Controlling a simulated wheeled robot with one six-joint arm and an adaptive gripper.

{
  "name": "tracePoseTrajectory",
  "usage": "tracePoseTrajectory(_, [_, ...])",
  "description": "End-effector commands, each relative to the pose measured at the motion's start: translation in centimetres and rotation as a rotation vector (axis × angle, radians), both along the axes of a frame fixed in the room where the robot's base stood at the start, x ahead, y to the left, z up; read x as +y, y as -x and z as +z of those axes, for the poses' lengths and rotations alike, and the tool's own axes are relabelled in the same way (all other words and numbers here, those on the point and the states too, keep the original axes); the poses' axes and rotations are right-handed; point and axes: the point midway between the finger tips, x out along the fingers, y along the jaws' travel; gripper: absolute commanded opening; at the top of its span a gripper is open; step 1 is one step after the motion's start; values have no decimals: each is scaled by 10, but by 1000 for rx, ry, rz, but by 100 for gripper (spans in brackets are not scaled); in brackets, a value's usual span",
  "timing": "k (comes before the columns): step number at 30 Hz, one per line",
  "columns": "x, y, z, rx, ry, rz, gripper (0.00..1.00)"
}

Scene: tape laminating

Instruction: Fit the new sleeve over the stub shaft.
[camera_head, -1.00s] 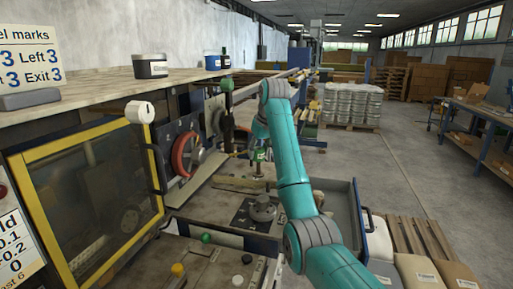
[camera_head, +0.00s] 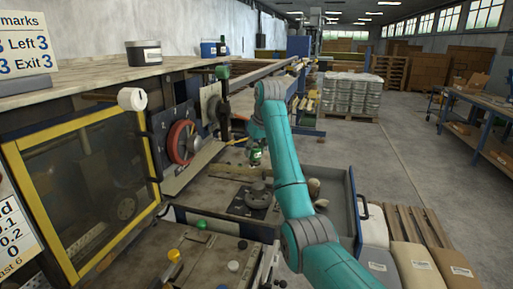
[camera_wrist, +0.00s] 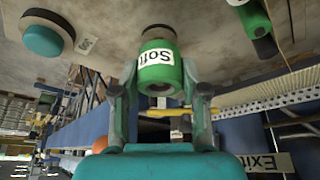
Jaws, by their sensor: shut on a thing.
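My gripper (camera_wrist: 160,100) is shut on a green sleeve (camera_wrist: 158,75) with a white band reading "Soft", gripped between the two fingers. The sleeve's near end shows a dark opening. In the head view the green sleeve (camera_head: 256,156) is small, at the end of my teal arm, above the machine bed. No stub shaft can be made out for certain.
A red handwheel (camera_head: 182,142) is left of my gripper. A dark round fixture (camera_head: 258,194) sits on the bed below. An open grey drawer (camera_head: 340,200) lies to the right. A yellow-framed door (camera_head: 85,185) is at left. A teal-faced round part (camera_wrist: 42,40) shows in the wrist view.

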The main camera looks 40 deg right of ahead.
Motion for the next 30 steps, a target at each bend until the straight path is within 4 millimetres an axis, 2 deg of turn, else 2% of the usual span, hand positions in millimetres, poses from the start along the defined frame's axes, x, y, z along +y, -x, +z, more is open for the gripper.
tracePoseTrajectory(13, [1,-1,-2,0,0,0,8])
tracePoseTrajectory(14, [1,-1,-2,0,0,0,49])
tracePoseTrajectory(17, [1,-1,-2,0,0,0,73])
tracePoseTrajectory(30, [0,0,1,-1,1,0,73])
